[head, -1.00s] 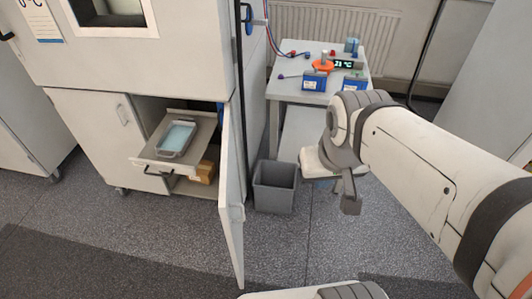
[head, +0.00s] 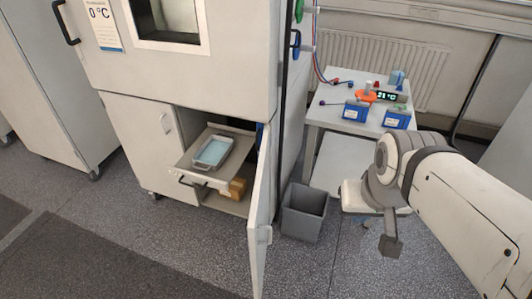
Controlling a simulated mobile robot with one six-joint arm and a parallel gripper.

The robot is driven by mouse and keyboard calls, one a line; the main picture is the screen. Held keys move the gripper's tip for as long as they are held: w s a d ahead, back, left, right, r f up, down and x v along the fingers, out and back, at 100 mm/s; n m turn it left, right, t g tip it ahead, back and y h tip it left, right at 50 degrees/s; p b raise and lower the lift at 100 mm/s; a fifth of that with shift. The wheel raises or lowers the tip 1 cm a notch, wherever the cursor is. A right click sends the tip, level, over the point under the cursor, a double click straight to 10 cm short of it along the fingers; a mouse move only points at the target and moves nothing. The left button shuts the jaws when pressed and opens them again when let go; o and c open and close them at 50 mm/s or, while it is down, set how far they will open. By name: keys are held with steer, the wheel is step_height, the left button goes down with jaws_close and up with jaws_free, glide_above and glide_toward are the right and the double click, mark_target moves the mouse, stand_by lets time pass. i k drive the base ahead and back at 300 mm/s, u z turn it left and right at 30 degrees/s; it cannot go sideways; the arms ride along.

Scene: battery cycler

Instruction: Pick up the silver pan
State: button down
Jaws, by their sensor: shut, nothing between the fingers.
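The silver pan (head: 198,161) is a shallow metal tray with a pale blue inside. It sits on a pulled-out shelf (head: 185,160) in the lower cabinet, left of the middle. My gripper (head: 390,246) hangs at the right of the view, well apart from the pan, in front of the small white table. It is shut and empty. The fingertips are small and partly merged in this view.
The open cabinet door (head: 259,230) stands between my gripper and the shelf. A grey bin (head: 303,212) is on the floor beside it. A brown box (head: 237,188) lies beneath the shelf. A white table (head: 335,117) holds blue devices. Floor in front is clear.

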mark_target(211, 156)
steer(key=u, duration=0.35)
steer(key=k, duration=0.45)
steer(key=u, duration=0.8)
steer(key=k, duration=0.95)
steer(key=u, duration=1.1)
steer(key=i, duration=2.45)
steer(key=z, duration=0.45)
steer(key=i, duration=1.25)
steer(key=z, duration=1.45)
steer(key=i, duration=0.8)
steer(key=z, duration=0.35)
steer(key=k, duration=0.45)
